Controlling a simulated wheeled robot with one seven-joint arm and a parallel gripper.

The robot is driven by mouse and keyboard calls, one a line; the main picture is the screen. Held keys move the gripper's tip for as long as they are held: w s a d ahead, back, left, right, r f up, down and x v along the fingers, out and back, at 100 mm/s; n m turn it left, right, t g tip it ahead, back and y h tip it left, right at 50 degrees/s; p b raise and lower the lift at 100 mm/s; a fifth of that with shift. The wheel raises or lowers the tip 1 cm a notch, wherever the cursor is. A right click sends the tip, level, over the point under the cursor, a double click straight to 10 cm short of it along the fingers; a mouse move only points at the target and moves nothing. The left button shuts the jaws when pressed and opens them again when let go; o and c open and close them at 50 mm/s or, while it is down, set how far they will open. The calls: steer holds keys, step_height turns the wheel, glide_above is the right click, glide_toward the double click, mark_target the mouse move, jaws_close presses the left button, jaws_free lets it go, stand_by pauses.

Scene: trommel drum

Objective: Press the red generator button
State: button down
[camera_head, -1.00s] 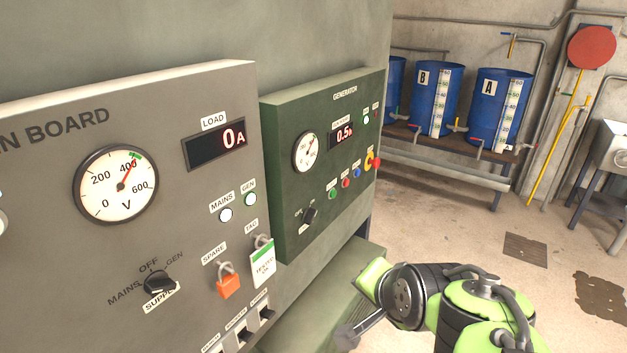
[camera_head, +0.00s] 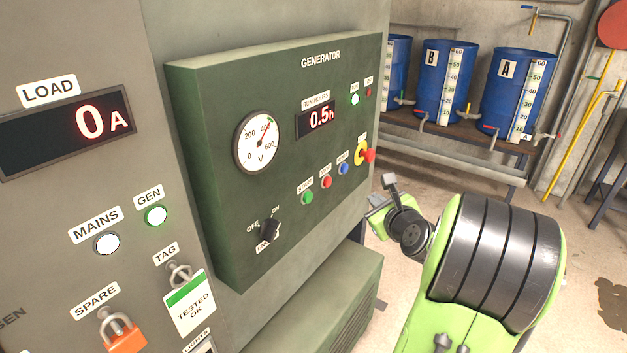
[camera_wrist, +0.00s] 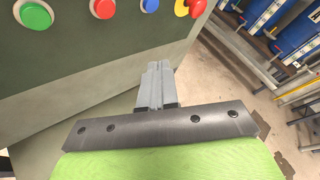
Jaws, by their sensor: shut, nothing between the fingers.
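The green generator panel (camera_head: 215,150) carries a row of buttons. The red button (camera_head: 326,182) sits between the green button (camera_head: 307,197) and the blue button (camera_head: 344,169). A red emergency knob on a yellow base (camera_head: 366,154) is farther right. In the wrist view the red button (camera_wrist: 103,8) is at the top edge, up and left of my gripper (camera_wrist: 155,68). My gripper's fingers are shut together and empty, below the button row and apart from the panel. In the head view my gripper (camera_head: 389,181) is right of the panel.
A selector switch (camera_head: 269,230) and a gauge (camera_head: 257,142) are also on the panel. The main board with a padlock (camera_head: 123,332) stands at left. Blue drums (camera_head: 519,92) stand on a rack behind. A green housing (camera_head: 330,305) juts out below the panel.

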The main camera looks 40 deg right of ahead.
steer(key=w+a+p, duration=0.2)
steer(key=w, duration=0.6)
steer(key=shift+w+a, duration=0.15)
steer(key=shift+a, duration=0.2)
steer(key=shift+r, duration=0.15)
stand_by(1.8)
steer(key=shift+w+a+p, duration=0.15)
steer(key=shift+w+p, duration=0.25)
steer(key=shift+w+a, duration=0.1)
steer(key=shift+w, duration=0.3)
stand_by(0.4)
stand_by(0.4)
steer(key=shift+s+d, duration=0.2)
steer(key=shift+s, duration=0.65)
steer(key=shift+s+d+b, duration=0.25)
steer(key=shift+s, duration=0.55)
steer(key=shift+s+d+b, duration=0.2)
steer(key=shift+s+b, duration=0.05)
steer(key=shift+s, duration=0.55)
steer(key=shift+s+d+b, duration=0.25)
steer(key=shift+s, duration=0.55)
